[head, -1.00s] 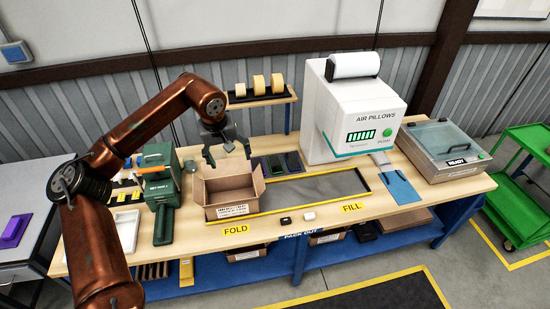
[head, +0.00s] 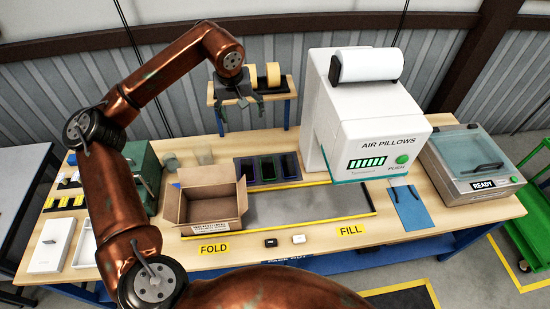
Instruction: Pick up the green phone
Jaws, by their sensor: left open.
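Three dark phones lie side by side on a dark tray (head: 241,163) behind the open carton. The left phone (head: 246,172) appears to have a green edge; the middle one (head: 267,169) looks purplish and the right one (head: 290,165) dark. The colours are hard to tell at this size. My left gripper (head: 241,102) is open and empty, its fingers pointing down. It hangs in the air above and behind the phones, apart from them. My right gripper is not in view.
The white air pillow machine (head: 368,130) rises close on the right. A shelf with tape rolls (head: 273,74) is behind the gripper. A green box (head: 141,170) stands left.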

